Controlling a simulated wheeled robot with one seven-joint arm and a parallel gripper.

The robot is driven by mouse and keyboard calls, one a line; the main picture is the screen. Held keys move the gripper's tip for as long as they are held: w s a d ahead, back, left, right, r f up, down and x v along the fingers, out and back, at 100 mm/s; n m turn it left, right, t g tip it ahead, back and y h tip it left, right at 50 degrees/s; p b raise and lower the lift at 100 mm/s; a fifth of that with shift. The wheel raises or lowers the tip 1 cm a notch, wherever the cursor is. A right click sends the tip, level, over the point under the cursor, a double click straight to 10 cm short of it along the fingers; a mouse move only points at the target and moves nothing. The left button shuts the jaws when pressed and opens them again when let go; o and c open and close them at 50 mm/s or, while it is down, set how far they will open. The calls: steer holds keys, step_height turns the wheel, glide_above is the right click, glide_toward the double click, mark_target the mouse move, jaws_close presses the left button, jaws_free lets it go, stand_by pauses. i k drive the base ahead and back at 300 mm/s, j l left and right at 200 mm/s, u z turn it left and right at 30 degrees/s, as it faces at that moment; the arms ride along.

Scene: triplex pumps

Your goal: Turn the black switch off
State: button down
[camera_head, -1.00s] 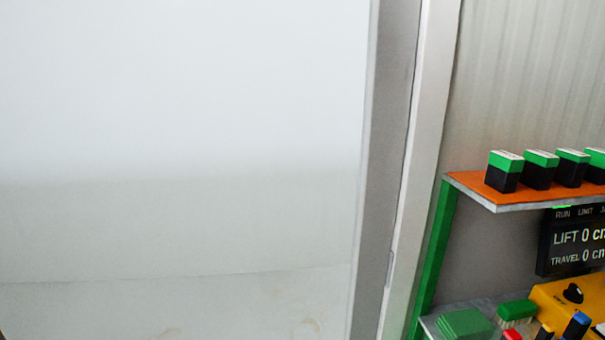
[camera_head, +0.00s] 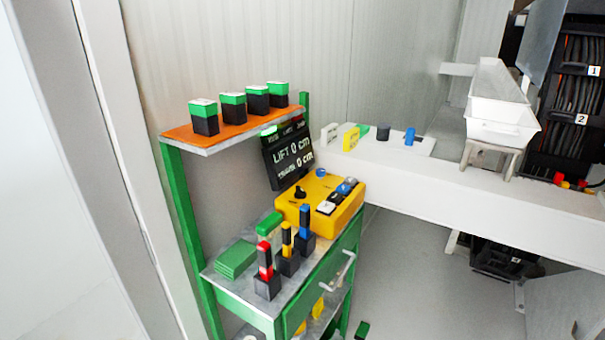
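A yellow control box (camera_head: 322,196) sits on the green workbench, below a display panel. A black knob-like switch (camera_head: 300,193) stands up on the left part of the box's top. Its exact setting is too small to read. Several small white, dark and blue controls sit on the box's right part. A separate dark round knob (camera_head: 383,132) stands on the white counter behind. My gripper is not in view.
The green workbench (camera_head: 228,289) carries red, yellow and blue handles (camera_head: 305,228) in black holders, in front of the box. An orange shelf (camera_head: 180,133) holds several green-and-black blocks. A display (camera_head: 288,157) reads LIFT 0 cm. Grey floor (camera_head: 410,270) is open to the right.

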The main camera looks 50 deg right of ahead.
mark_target(300, 194)
steer(key=j, duration=0.15)
steer(key=i+j+z, duration=0.1)
steer(key=z, duration=0.35)
steer(key=j+z, duration=0.45)
steer(key=l, duration=0.1)
